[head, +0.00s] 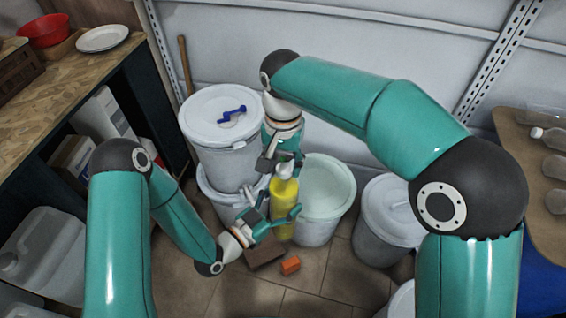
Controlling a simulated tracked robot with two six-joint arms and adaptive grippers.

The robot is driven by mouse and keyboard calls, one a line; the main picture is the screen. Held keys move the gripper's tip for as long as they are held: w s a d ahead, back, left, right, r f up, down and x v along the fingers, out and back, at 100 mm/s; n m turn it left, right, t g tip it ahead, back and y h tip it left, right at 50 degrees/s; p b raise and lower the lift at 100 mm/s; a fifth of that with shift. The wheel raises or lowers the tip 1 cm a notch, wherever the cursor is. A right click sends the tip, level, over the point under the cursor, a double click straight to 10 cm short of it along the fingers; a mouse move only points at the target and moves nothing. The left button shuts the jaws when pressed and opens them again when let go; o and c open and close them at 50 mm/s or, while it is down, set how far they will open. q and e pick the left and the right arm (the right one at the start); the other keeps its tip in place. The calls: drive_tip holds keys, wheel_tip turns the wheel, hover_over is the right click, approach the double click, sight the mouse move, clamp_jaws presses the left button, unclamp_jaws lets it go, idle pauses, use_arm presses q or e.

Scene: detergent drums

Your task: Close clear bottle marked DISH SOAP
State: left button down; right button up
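The bottle (283,199) stands upright near the middle of the head view, see-through with yellow contents. A white cap (285,171) shows at its top. Its label cannot be read. My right gripper (282,165) points down from above, with its fingers on either side of the cap. Whether they press on it is unclear. My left gripper (275,211) reaches in from the left, with its fingers around the bottle's body, one crossing in front of its lower part. It looks shut on the bottle. The bottle's base is partly hidden.
A lidded white drum (213,150) with a blue handle sits on another drum at left. A pale green-topped drum (318,185) stands right behind the bottle, another lidded drum (385,225) further right. A brown block (266,252) and an orange block (290,265) lie on the tiled floor.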

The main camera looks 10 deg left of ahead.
drive_tip(key=shift+o, duration=0.4)
drive_tip(key=shift+s, duration=0.1)
wheel_tip(320, 180, up, 12)
idle(0.4)
drive_tip(key=shift+f, duration=0.15)
drive_tip(key=w+d+f+y, duration=0.1)
drive_tip(key=w+f, duration=0.2)
drive_tip(key=f, duration=0.6)
drive_tip(key=w+d+f+y, duration=0.1)
drive_tip(key=w+f, duration=0.1)
drive_tip(key=f, duration=0.6)
drive_tip(key=s+d+f+y, duration=0.1)
drive_tip(key=d+f, duration=0.2)
drive_tip(key=f, duration=0.6)
drive_tip(key=s+d+f+y, duration=0.1)
drive_tip(key=d+f, duration=0.2)
drive_tip(key=f, duration=0.5)
drive_tip(key=s+d+f+t, duration=0.1)
drive_tip(key=s+d+f, duration=0.5)
drive_tip(key=s+f, duration=0.15)
drive_tip(key=s+d+f, duration=0.1)
drive_tip(key=s+d, duration=0.1)
drive_tip(key=s, duration=1.1)
drive_tip(key=shift+s+d+f, duration=0.3)
drive_tip(key=shift+f, duration=0.1)
